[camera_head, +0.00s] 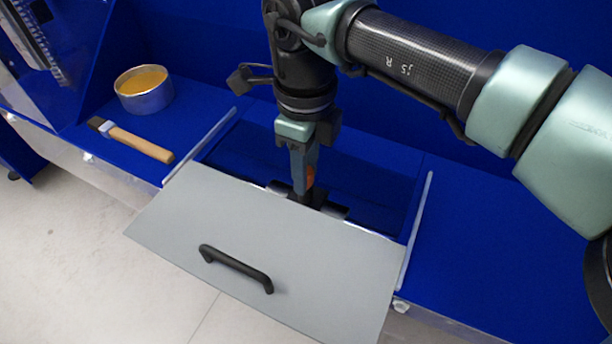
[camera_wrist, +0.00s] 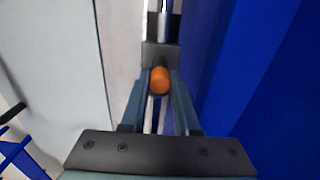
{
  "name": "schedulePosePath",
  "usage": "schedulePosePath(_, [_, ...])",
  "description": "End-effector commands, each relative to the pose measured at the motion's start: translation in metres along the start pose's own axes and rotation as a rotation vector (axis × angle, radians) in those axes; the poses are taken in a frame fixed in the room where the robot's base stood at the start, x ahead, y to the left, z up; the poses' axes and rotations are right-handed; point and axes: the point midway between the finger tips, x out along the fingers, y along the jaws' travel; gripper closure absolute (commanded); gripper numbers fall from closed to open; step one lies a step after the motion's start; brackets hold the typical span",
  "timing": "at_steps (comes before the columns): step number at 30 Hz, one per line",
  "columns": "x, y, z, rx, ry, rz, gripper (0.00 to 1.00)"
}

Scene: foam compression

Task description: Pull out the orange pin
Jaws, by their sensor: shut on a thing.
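The orange pin (camera_wrist: 160,80) shows as a rounded orange end between the two fingers of my gripper (camera_wrist: 159,92) in the wrist view. In the head view, a bit of the orange pin (camera_head: 310,177) shows at the fingers of my gripper (camera_head: 303,190), which points down into the opening behind the grey panel. My gripper is shut on the pin. A dark block (camera_wrist: 160,55) with a metal rod lies just beyond the pin in the wrist view. The pin's lower part is hidden, so I cannot tell how deep it sits.
A grey panel (camera_head: 180,225) with a black handle (camera_head: 236,268) lies in front of the opening. Metal rails (camera_head: 417,230) flank it. A wooden-handled brush (camera_head: 137,141) and a tin with yellow contents (camera_head: 143,98) are on the blue surface at left. The blue surface at right is clear.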

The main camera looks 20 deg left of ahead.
Motion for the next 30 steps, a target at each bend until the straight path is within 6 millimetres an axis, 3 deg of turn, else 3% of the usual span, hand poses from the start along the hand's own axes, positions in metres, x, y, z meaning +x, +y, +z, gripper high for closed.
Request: schedulePosePath(30, [-0.043, 0.000, 0.000, 0.000, -0.001, -0.001, 1.00])
